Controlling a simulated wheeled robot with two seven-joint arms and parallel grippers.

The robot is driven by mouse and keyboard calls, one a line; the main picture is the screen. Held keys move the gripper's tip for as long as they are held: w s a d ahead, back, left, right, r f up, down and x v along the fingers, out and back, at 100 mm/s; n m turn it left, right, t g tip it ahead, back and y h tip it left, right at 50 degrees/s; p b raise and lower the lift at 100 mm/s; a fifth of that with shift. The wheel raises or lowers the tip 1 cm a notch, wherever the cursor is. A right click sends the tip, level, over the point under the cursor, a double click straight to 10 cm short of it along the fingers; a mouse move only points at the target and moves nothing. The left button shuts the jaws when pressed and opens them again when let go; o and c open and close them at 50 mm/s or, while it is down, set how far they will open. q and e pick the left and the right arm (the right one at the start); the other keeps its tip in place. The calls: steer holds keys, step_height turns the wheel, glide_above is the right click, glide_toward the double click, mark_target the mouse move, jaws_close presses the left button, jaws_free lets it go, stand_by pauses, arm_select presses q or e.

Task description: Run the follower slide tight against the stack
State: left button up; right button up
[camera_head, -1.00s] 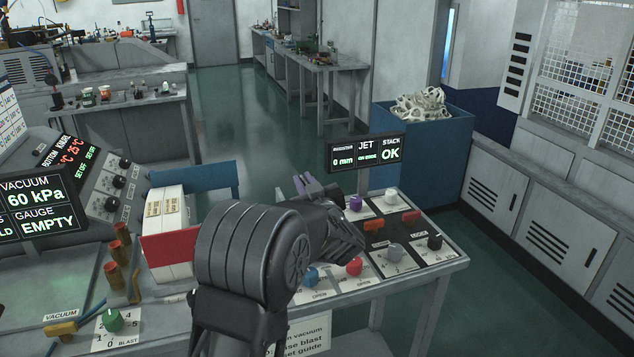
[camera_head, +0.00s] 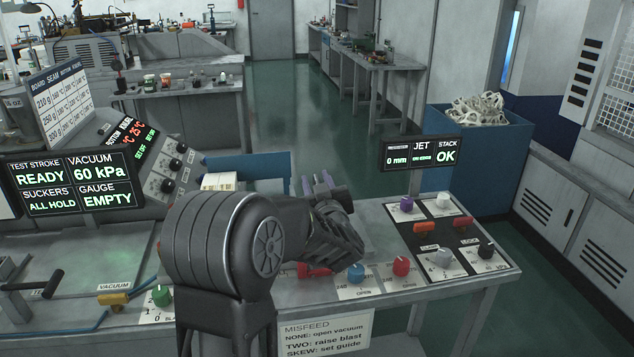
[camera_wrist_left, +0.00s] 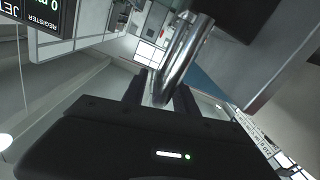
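My left arm enters from below in the head view, with its gripper (camera_head: 317,184) at the far end over the bench. In the left wrist view the two dark fingers (camera_wrist_left: 160,92) are apart, with a shiny metal bar (camera_wrist_left: 186,52) running between them. I cannot tell whether they clamp it, or whether it belongs to the follower slide. The stack of white blanks (camera_head: 218,181) shows only its top left of the gripper, beside a blue upright plate (camera_head: 250,167). My arm hides its lower part and whatever stands against it. The follower slide is not clearly seen. My right gripper is out of view.
The register display (camera_head: 420,152) reads 0 mm and stack OK. The left display (camera_head: 75,180) reads test stroke ready, suckers all hold, gauge empty. A knob panel (camera_head: 445,235) lies to the right. A red knob (camera_head: 401,266) and blue knob (camera_head: 356,272) sit near the front edge.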

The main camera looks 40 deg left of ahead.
arm_select(q)
steer(key=shift+r, duration=0.1)
step_height(320, 180, up, 10)
steer(key=shift+f+p, duration=0.1)
steer(key=shift+p, duration=0.35)
stand_by(0.3)
